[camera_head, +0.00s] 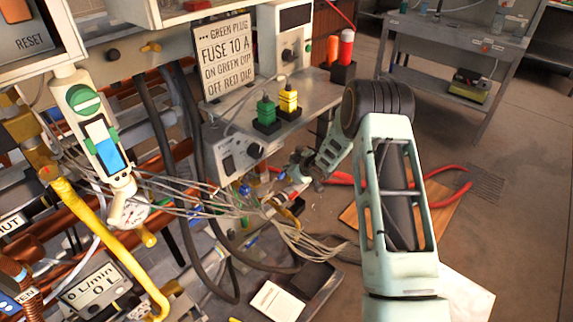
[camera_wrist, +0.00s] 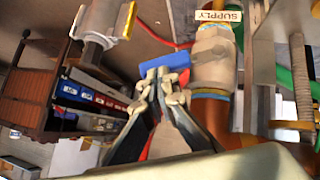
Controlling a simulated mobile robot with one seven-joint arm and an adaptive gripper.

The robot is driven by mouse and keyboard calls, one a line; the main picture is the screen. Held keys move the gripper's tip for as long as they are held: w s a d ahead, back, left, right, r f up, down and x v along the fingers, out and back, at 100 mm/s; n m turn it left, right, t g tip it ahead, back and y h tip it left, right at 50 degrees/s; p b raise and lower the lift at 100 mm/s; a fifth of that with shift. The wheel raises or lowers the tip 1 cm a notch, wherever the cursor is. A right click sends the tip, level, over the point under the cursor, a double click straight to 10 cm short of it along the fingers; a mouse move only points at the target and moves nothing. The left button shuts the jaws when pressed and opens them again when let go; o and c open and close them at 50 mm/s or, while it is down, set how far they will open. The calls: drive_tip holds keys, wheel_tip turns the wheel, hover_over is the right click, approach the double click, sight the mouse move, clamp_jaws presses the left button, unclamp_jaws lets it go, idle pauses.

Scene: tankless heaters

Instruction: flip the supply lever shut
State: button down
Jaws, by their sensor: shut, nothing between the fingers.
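The supply lever (camera_wrist: 180,62) is a blue bar in the wrist view. It sticks out to the left from a pale valve body (camera_wrist: 213,60), across the line of the copper pipe (camera_wrist: 210,106). A tag reading SUPPLY (camera_wrist: 218,16) sits above the valve. My gripper (camera_wrist: 160,84) is shut and empty, its tips right at the bar, covering part of its lower edge. I cannot tell whether they touch. In the head view my gripper (camera_head: 292,174) is small, among wires and cables, and the lever cannot be made out for certain.
Grey wires (camera_head: 200,190) hang left of my gripper in the head view. A bench with green and yellow plugs (camera_head: 288,100) stands behind it. A metal fitting (camera_wrist: 100,22) is upper left in the wrist view.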

drive_tip(key=shift+w+d+f+b, duration=0.2)
drive_tip(key=shift+w+f+b, duration=0.1)
drive_tip(key=shift+f, duration=0.3)
drive_tip(key=shift+w+d+f+b, duration=0.2)
drive_tip(key=shift+w+f+b, duration=0.05)
drive_tip(key=shift+f, duration=0.4)
drive_tip(key=s+d+r, duration=0.1)
drive_tip(key=s+d, duration=0.2)
drive_tip(key=s, duration=0.4)
drive_tip(key=s+d+r, duration=0.2)
drive_tip(key=s+d, duration=0.2)
drive_tip(key=s, duration=0.3)
drive_tip(key=shift+r, duration=0.2)
